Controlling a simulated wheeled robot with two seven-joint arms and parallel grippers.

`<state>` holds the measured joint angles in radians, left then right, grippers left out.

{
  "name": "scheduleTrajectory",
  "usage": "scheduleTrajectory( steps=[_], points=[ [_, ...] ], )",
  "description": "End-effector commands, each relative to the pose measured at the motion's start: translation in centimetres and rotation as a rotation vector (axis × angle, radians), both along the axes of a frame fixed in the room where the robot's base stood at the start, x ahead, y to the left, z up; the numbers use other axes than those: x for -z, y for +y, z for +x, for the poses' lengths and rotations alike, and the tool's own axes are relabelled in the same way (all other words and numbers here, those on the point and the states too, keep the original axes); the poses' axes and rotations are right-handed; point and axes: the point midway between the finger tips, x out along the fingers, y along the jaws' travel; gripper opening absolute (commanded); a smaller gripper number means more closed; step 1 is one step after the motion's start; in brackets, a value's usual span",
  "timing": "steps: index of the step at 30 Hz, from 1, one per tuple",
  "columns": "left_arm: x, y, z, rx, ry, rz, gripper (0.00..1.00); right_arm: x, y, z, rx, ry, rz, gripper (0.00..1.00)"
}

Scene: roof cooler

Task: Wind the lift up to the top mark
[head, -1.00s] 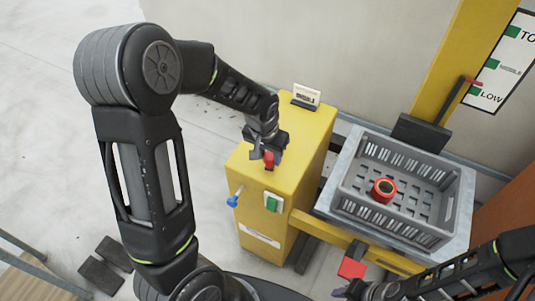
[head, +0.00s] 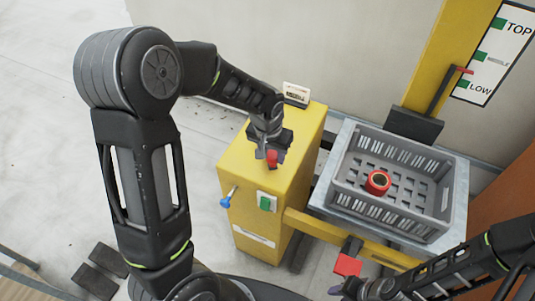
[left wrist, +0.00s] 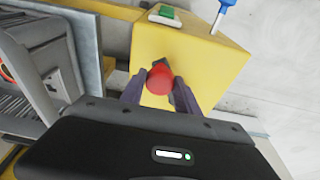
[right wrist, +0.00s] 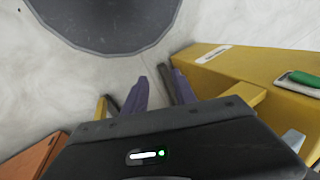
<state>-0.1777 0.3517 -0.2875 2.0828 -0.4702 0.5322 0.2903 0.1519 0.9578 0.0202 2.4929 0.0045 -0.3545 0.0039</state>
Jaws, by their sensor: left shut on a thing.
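The lift's grey platform (head: 327,190) carries a slotted grey crate (head: 350,200) with a red roll (head: 377,182) inside. The scale board (head: 482,75) has green marks labelled TOP, MIDDLE and LOW. The lift's red pointer tip (head: 462,70) stands a little above LOW and below MIDDLE. My left gripper (head: 270,155) is shut on a red knob (head: 272,159) above the yellow cabinet (head: 245,165). In the left wrist view the knob (left wrist: 159,80) sits between both fingers, with a dark part behind it. My right gripper (right wrist: 160,80) is open and empty, low in front of the platform.
The cabinet front has a green switch (head: 266,202) and a blue-tipped lever (head: 228,199). A small placard (head: 296,94) stands at its back. A red pad (head: 348,265) on a dark bar lies close to my right gripper. An orange-brown surface (head: 510,190) is at the right.

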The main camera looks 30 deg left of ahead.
Motion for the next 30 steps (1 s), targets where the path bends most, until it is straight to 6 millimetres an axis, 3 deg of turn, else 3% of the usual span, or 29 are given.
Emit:
scheduleTrajectory(
  steps=[1, 30],
  points=[
    [0.3, -0.7, -0.1, 0.007, 0.005, -0.006, 0.00, 0.1, 0.0, 0.0, 0.000, 0.000, 0.000, 0.33],
    [0.2, -2.2, 1.4, 0.006, 0.002, -0.007, 0.00, 0.5, 0.0, 0.0, 0.000, 0.000, 0.000, 0.33]
  ],
)
